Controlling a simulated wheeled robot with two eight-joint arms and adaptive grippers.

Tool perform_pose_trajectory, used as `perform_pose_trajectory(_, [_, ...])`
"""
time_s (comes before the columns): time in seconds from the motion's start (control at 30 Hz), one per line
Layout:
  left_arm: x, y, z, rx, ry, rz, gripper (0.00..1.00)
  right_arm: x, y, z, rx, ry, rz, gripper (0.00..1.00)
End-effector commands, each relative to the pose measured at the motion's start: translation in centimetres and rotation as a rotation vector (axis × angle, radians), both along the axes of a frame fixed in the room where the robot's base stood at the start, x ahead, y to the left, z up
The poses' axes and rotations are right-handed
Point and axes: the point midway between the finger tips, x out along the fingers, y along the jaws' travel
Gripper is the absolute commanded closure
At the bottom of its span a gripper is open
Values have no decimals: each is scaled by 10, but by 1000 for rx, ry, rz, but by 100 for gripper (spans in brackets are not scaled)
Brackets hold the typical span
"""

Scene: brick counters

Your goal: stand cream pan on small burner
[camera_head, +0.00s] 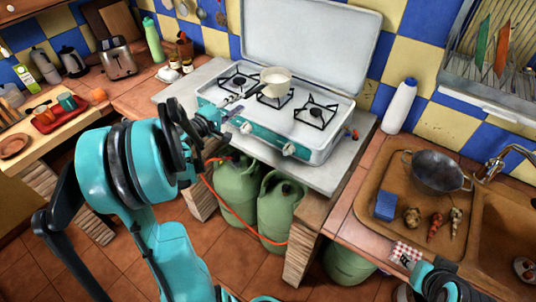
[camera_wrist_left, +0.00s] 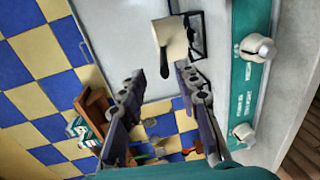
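The cream pan (camera_head: 276,80) is upright at the middle burner (camera_head: 275,98) of the white stove, with its dark handle toward my left gripper (camera_head: 228,106). In the left wrist view the pan (camera_wrist_left: 172,38) overlaps a black grate, and its handle end lies near the gap between the spread fingertips. My left gripper (camera_wrist_left: 158,74) looks open, with no clear contact. I cannot tell which burner is the small one; part of the middle grate is hidden by the pan. My right gripper (camera_head: 443,284) is at the lower right, its fingers unclear.
The stove (camera_head: 330,145) has a raised lid (camera_head: 310,40) behind and other burners left (camera_head: 238,81) and right (camera_head: 315,113). A white bottle (camera_head: 400,106) stands right of it. Green gas cylinders (camera_head: 282,208) are below.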

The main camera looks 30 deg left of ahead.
Motion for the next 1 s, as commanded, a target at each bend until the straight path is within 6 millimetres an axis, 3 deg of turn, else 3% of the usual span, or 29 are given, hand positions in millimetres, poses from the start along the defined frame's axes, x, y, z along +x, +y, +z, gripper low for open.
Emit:
perform_pose_trajectory(0.13, [0,-67,0,124,106,-108,68,0,0,0,0,0,0,60])
perform_pose_trajectory(0.23, [-15,-136,-6,288,221,-231,68,0,0,0,0,0,0,60])
perform_pose_trajectory(0.3, [-36,-181,-13,423,299,-324,68,0,0,0,0,0,0,60])
perform_pose_trajectory(0.4, [-75,-231,-25,631,396,-450,68,0,0,0,0,0,0,60])
perform_pose_trajectory(0.5, [-119,-263,-38,847,470,-563,68,0,0,0,0,0,0,60])
perform_pose_trajectory(0.7, [-186,-283,-56,1210,546,-710,68,0,0,0,0,0,0,60])
perform_pose_trajectory(0.83, [-205,-282,-61,1339,562,-748,68,0,0,0,0,0,0,60])
perform_pose_trajectory(1.0, [-211,-280,-62,1383,569,-759,68,0,0,0,0,0,0,60])
